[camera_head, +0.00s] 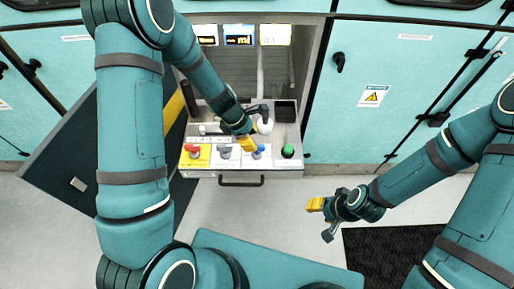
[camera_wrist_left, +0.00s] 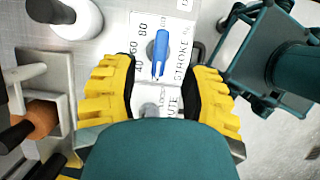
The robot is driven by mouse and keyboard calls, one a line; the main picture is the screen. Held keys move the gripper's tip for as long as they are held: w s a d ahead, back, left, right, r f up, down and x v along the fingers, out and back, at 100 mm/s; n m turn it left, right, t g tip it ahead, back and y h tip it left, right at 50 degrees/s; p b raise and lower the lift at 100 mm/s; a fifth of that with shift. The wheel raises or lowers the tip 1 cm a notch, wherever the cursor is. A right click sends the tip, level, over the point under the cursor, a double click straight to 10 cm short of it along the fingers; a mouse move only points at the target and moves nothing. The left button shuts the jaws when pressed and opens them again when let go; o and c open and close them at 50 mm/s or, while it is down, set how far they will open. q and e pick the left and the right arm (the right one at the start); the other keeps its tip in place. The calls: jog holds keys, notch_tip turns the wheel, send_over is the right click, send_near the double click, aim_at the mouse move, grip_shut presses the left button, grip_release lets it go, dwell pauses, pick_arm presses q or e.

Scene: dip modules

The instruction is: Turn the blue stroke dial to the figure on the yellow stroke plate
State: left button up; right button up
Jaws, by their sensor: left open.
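The blue stroke dial (camera_head: 258,152) sits on a white scale plate at the right of the panel's dial row. In the left wrist view the dial (camera_wrist_left: 160,54) shows beside the figures 40, 60 and 80 and the word STROKE; a white mark shows at its lower end. My left gripper (camera_head: 247,143) is over the panel. In the wrist view its yellow fingers (camera_wrist_left: 158,78) are open, with the dial showing between and beyond them; contact cannot be told. My right gripper (camera_head: 316,204) is right of the panel.
A red dial on a yellow plate (camera_head: 202,162), a grey dial (camera_head: 224,152) and a green button (camera_head: 288,151) share the panel. A white knob (camera_head: 265,126) stands behind the blue dial. A drawer handle (camera_head: 241,182) is at the front. An open door (camera_head: 70,165) stands left.

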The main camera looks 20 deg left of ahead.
pick_arm(q)
jog(key=b+x, duration=0.1)
jog(key=x, duration=0.4)
grip_shut()
